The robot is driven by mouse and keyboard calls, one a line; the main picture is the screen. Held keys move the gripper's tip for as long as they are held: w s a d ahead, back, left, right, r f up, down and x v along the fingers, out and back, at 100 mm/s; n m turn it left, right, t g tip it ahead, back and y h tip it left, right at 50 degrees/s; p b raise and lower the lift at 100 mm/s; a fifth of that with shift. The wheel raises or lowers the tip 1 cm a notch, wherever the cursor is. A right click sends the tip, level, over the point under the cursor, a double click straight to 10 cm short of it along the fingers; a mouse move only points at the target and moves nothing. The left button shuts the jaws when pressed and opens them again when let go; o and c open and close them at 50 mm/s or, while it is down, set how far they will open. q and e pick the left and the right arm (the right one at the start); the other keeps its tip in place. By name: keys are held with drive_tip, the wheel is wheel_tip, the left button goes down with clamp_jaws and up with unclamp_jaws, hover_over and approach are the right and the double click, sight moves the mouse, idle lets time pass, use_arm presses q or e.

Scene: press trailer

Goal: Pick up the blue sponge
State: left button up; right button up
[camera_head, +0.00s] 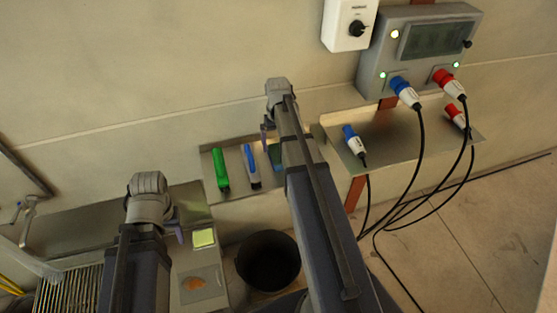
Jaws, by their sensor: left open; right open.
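No plainly blue sponge can be made out. A dark blue-green piece (275,153) lies at the right of the small metal shelf (236,193), partly hidden by my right arm; I cannot tell if it is a sponge. A yellow-green square pad (204,238) lies on the counter at lower left. My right gripper (266,138) is open, over the shelf just left of the blue-green piece. My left gripper (177,230) is open and empty, just left of the yellow-green pad. The fingers of both are only partly visible.
A green-handled tool (220,168) and a blue-handled one (251,164) lie on the small shelf. A black bin (268,261) stands below. A grey panel (424,48) with plugged cables hangs at upper right, above a second shelf (385,150) with loose plugs.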

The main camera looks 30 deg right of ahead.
sight(279, 153)
drive_tip(key=shift+f, duration=0.15)
drive_tip(key=f+b, duration=0.5)
drive_tip(key=shift+s+d+f, duration=0.1)
drive_tip(key=shift+s+f, duration=0.1)
drive_tip(key=shift+s, duration=0.05)
drive_tip(key=shift+r, duration=0.1)
drive_tip(key=c, duration=1.2)
